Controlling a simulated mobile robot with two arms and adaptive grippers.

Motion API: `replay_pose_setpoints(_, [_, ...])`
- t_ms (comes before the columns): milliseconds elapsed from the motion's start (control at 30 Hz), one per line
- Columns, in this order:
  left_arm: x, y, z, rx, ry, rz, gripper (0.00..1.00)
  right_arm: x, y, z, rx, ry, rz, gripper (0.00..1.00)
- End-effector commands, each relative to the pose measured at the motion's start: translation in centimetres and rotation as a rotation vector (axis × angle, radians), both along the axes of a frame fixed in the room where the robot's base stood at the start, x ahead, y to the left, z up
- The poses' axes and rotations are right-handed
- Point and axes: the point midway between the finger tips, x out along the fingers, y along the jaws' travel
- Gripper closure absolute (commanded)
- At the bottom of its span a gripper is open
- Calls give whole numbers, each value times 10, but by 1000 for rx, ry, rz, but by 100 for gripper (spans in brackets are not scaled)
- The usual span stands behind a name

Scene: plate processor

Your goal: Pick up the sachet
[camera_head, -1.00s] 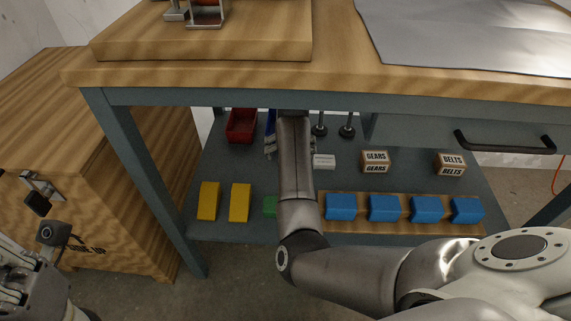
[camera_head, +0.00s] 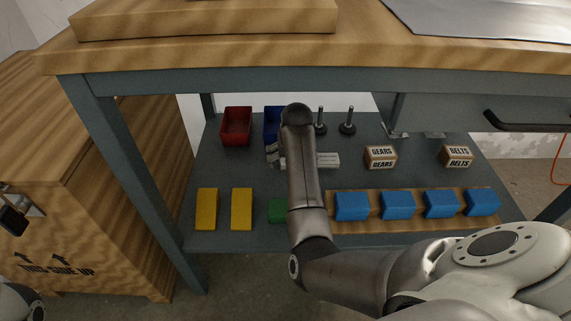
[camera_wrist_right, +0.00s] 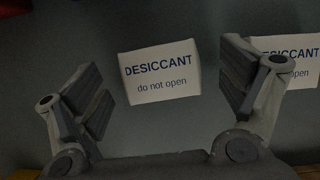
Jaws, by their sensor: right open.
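Two white sachets marked DESICCANT show in the right wrist view. One sachet (camera_wrist_right: 160,74) lies between the open fingers of my right gripper (camera_wrist_right: 163,84), with no visible contact. The other sachet (camera_wrist_right: 302,60) is at the right edge, partly behind the right finger. In the head view a white sachet (camera_head: 329,160) lies on the lower shelf, just right of my right forearm. The forearm hides most of the right gripper (camera_head: 275,157) and whatever lies under it. Only a small part of my left gripper (camera_head: 22,304) shows at the bottom left corner.
The lower shelf (camera_head: 225,172) holds a red bin (camera_head: 237,125), a blue bin (camera_head: 273,122), GEARS (camera_head: 380,157) and BELTS (camera_head: 458,156) boxes, yellow blocks (camera_head: 207,209), a green block (camera_head: 277,211) and several blue blocks (camera_head: 397,205). The wooden tabletop (camera_head: 300,51) overhangs it.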

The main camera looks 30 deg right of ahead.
Motion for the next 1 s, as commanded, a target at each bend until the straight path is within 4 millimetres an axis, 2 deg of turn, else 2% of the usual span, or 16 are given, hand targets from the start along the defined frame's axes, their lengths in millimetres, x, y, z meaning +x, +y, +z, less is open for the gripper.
replay_pose_setpoints(267, [-1,0,1,0,-4,0,100,0,0,-1,0,0,1,8])
replay_pose_setpoints(667, [-1,0,1,0,-4,0,100,0,0,-1,0,0,1,58])
replay_pose_setpoints(1000, [-1,0,4,-1,-6,-1,100,0,0,5,0,-2,0,58])
